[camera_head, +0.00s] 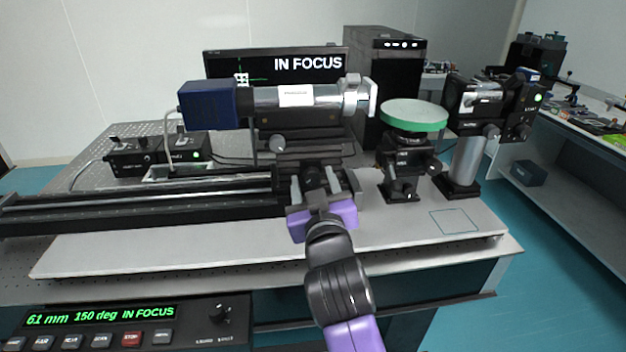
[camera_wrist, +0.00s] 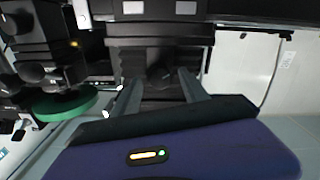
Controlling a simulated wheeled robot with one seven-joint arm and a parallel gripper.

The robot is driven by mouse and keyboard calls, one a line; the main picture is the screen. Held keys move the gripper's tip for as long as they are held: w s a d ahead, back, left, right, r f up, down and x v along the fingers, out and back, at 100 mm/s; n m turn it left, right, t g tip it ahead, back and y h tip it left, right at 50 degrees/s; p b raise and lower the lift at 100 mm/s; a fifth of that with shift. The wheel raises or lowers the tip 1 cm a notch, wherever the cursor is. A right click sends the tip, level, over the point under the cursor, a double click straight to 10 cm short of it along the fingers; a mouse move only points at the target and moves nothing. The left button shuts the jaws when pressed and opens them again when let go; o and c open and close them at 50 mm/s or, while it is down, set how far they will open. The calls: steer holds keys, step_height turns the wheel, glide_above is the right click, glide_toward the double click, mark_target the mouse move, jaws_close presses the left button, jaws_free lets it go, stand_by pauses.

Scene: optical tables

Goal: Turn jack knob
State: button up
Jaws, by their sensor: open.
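My gripper (camera_head: 315,182) is at the front of the black jack stage (camera_head: 322,150) under the silver tube instrument. Its two grey fingers are apart. A dark knob (camera_head: 313,177) shows between them, on the jack's front. In the wrist view the open fingers (camera_wrist: 159,88) stand either side of the dark knob (camera_wrist: 160,76); whether they touch it I cannot tell. The controller display (camera_head: 100,315) reads "61 mm 150 deg IN FOCUS". The monitor (camera_head: 300,64) also reads "IN FOCUS".
A silver tube with a blue camera (camera_head: 208,105) lies above the jack. A long black rail (camera_head: 140,192) runs left. To the right stand a green-rimmed disc (camera_head: 413,124) on a mount and a post-held device (camera_head: 490,105). The light board's front strip (camera_head: 180,250) is clear.

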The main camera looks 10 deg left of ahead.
steer(key=v, duration=0.6)
steer(key=shift+s, duration=0.35)
steer(key=shift+d, duration=0.1)
